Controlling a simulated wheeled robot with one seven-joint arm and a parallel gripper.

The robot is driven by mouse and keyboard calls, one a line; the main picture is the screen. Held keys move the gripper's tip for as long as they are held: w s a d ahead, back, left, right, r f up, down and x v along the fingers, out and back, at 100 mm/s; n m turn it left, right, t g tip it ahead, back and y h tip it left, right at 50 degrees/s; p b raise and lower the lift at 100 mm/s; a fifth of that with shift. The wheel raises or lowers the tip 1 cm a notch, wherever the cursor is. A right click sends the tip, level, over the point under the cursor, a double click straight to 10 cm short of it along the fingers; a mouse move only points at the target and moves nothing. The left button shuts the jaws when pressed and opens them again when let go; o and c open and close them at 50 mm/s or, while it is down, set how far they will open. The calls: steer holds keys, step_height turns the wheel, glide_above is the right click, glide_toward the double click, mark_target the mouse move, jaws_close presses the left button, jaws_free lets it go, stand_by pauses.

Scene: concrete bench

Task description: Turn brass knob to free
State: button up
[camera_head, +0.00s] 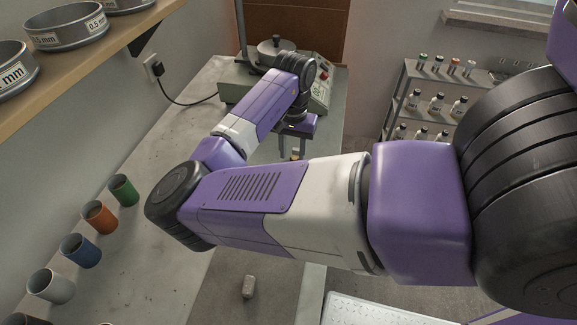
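My arm reaches across the bench from the right, and my gripper (293,152) points down at its far end, in front of the grey-green machine (234,88). The two dark fingers look a little apart. A small brass-coloured spot (296,154) shows between or just behind them. I cannot tell whether it is the brass knob or whether the fingers touch it. The machine has a round dark lidded part (277,44) on top, an upright post and a panel with a red button. My arm hides part of its front.
Green (123,190), orange (99,217), blue (80,250) and white (50,286) cups line the bench's left side. A small grey block (248,287) lies near the front. A shelf with sieves (66,30) overhangs at left. A bottle rack (408,85) stands at right.

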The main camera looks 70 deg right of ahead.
step_height(320, 180, down, 6)
steer(key=shift+r, duration=0.15)
steer(key=shift+c, duration=0.5)
jaws_close()
